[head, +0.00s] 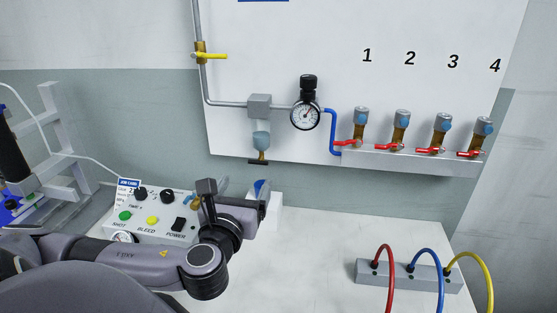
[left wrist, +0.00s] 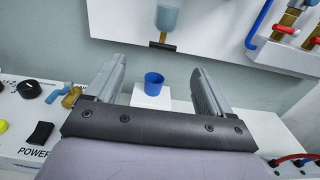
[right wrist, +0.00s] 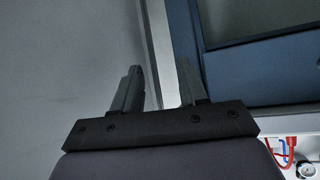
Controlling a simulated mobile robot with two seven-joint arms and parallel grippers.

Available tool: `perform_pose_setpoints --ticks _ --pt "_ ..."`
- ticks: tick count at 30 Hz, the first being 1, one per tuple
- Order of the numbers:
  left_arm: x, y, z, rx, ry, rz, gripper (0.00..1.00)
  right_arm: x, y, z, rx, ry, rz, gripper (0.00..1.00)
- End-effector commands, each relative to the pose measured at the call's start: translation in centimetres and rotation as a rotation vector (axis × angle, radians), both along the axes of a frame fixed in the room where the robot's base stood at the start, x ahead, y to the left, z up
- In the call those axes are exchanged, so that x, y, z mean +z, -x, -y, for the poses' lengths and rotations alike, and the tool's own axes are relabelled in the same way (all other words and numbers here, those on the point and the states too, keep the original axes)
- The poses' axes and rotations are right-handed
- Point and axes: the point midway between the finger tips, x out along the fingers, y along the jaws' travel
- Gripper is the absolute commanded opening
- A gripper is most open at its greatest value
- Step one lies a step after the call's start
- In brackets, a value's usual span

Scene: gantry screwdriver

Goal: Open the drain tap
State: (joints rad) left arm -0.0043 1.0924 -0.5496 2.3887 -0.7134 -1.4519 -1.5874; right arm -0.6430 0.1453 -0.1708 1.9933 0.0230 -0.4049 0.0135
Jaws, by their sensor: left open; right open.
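The drain tap (head: 258,161) is a small brass fitting with a black bar handle under the clear bluish bowl (head: 261,142) of the filter unit on the white panel. The bar lies crosswise. The tap also shows in the left wrist view (left wrist: 162,45), above and beyond the fingers. My left gripper (head: 243,188) is open and empty, below the tap and apart from it. In the left wrist view a blue cup (left wrist: 154,82) shows between the fingers, farther off. My right gripper (right wrist: 160,85) is open and empty in its wrist view, away from the tap.
The cup stands on a white block (head: 272,215) under the tap. A control box (head: 165,215) with knobs and buttons is at left. A gauge (head: 306,116), a yellow-handled valve (head: 212,56) and several red-handled valves are on the panel. A hose block (head: 410,276) sits at right.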

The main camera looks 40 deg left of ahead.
Motion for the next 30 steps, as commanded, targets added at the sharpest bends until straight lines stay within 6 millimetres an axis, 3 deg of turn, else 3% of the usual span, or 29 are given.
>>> perform_pose_setpoints --ticks 7,21,30 --pt "0.0 -0.8 -0.4 0.001 -0.001 0.002 0.82 0.0 0.0 0.0 0.0 0.0 0.0 0.43" --pt "0.0 -5.9 -3.3 0.002 0.0 0.001 0.82 0.1 0.0 0.0 -0.001 0.001 0.0 0.43" --pt "0.0 -6.3 -3.5 0.0 0.0 0.0 0.82 0.1 0.0 0.0 -0.001 0.001 0.0 0.43"
